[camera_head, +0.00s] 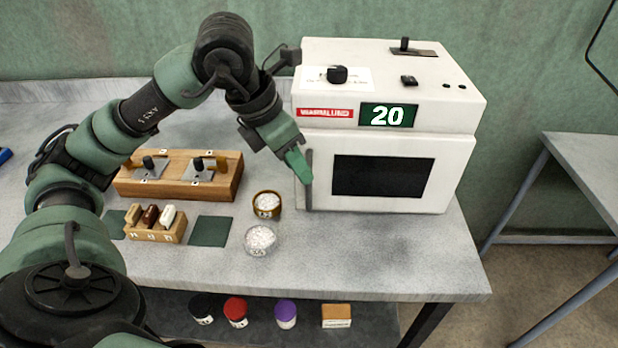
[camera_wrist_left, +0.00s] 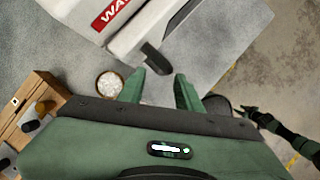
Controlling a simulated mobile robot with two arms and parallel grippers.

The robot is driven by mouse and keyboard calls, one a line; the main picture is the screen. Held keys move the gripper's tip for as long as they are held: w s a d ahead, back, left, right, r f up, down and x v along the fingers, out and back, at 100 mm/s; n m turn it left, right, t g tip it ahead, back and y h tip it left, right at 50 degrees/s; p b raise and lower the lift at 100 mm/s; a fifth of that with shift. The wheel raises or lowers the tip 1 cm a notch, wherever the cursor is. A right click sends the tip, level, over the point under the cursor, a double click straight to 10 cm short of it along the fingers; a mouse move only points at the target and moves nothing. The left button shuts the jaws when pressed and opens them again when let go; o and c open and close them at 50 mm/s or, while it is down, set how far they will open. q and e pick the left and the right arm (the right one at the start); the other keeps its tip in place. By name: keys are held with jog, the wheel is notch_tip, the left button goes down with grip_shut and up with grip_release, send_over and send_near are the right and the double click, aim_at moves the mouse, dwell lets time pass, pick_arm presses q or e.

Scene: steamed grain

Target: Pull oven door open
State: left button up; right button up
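The white oven (camera_head: 465,160) stands at the back right of the table with its door (camera_head: 322,195) shut. The door has a dark window and a grey upright handle (camera_head: 309,182) along its left edge. My left gripper (camera_head: 303,176) is at this handle. In the left wrist view my left gripper (camera_wrist_left: 160,78) has its two green fingers apart, with the end of the dark handle (camera_wrist_left: 153,56) just ahead of or between the tips; contact cannot be told. A dark and green arm, apparently my right one, shows at the right; its gripper (camera_wrist_left: 250,112) is too small to read.
A brown bowl (camera_head: 267,213) and a glass bowl (camera_head: 261,252) of white grains stand left of the door. A wooden box (camera_head: 225,185) and a small wooden holder (camera_head: 168,236) stand further left. The table is bare in front of the oven.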

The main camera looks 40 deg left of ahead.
aim_at(309, 205)
pick_arm(q)
jog(key=x, duration=0.6)
jog(key=shift+s+d+f, duration=0.1)
jog(key=shift+d+f, duration=0.15)
jog(key=shift+f, duration=0.05)
jog(key=shift+s+d, duration=0.1)
grip_shut()
jog(key=shift+r, duration=0.1)
dwell(0.9)
